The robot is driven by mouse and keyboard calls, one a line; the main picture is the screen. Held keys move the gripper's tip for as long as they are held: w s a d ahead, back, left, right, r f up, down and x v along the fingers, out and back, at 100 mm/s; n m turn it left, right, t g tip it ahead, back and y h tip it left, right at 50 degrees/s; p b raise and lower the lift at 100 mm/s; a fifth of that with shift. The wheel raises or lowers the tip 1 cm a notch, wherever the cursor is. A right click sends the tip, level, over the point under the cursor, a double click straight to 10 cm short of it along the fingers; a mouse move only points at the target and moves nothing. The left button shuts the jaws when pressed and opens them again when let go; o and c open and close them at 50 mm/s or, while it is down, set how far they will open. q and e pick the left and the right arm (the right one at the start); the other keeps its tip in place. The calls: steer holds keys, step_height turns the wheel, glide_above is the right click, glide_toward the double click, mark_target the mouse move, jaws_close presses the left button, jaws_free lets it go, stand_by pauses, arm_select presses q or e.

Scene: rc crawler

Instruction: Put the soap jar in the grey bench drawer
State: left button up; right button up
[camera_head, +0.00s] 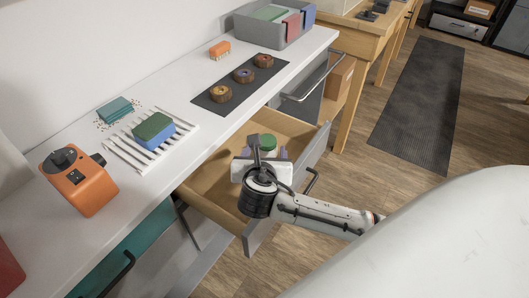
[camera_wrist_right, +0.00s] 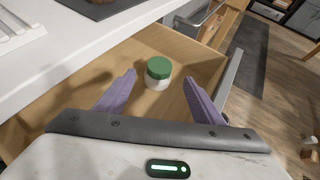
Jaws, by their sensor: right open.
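The soap jar (camera_head: 268,142), white with a green lid, stands upright inside the open grey bench drawer (camera_head: 316,147), on its wooden floor. In the right wrist view the jar (camera_wrist_right: 158,74) shows ahead of my fingers, with nothing gripping it. My right gripper (camera_head: 264,154) is over the drawer, open and empty, its two purple fingers apart on either side of the jar's line. In the head view my wrist hides part of the drawer and the lower jar. My left gripper is not in view.
A teal drawer (camera_head: 128,255) is shut at the left.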

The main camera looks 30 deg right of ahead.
steer(key=shift+v, duration=1.3)
